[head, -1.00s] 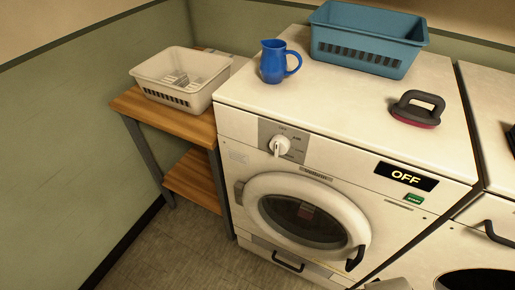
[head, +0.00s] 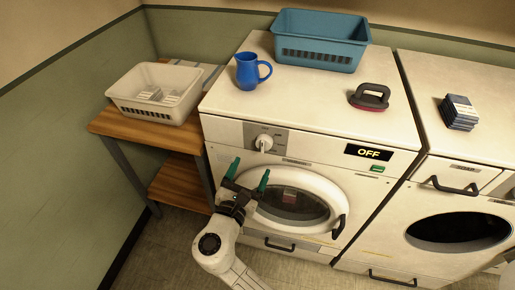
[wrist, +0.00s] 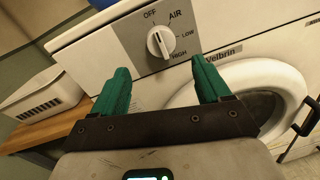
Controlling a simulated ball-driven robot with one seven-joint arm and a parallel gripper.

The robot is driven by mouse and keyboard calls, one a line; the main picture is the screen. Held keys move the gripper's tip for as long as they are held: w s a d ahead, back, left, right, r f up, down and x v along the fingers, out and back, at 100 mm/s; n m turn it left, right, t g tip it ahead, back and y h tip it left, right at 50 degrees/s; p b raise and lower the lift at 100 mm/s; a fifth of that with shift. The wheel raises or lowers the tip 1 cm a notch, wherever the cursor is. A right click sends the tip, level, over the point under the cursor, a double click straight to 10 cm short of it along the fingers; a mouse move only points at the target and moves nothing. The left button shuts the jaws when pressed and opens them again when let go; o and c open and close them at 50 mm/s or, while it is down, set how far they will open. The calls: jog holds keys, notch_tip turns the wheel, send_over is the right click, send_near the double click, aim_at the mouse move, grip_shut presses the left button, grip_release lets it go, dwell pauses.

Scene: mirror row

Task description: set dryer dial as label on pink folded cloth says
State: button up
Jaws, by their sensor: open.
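The dryer dial (head: 263,142) is a white knob on the grey panel at the dryer's front upper left. In the wrist view the dial (wrist: 160,42) has OFF, AIR, LOW and HIGH around it. The dryer display (head: 369,152) reads OFF. My gripper (head: 249,170) is open and empty, in front of the dryer and below the dial; in the wrist view its green fingers stand apart, with the dial beyond the gap. I see no pink folded cloth or its label. A small reddish patch (head: 290,195) shows in the door window; I cannot tell what it is.
On the dryer top are a blue jug (head: 247,72), a teal basket (head: 318,42) and a dark-handled brush (head: 370,97). A pale basket (head: 157,92) stands on a wooden shelf at left. Folded blue cloths (head: 459,112) lie on the machine at right.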

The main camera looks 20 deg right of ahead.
aim_at(261, 148)
jog(key=p+x, duration=0.1)
jog(key=x, duration=0.7)
jog(key=shift+w+d, duration=0.1)
jog(key=shift+d, duration=0.1)
jog(key=shift+c, duration=0.2)
jog(key=c, duration=1)
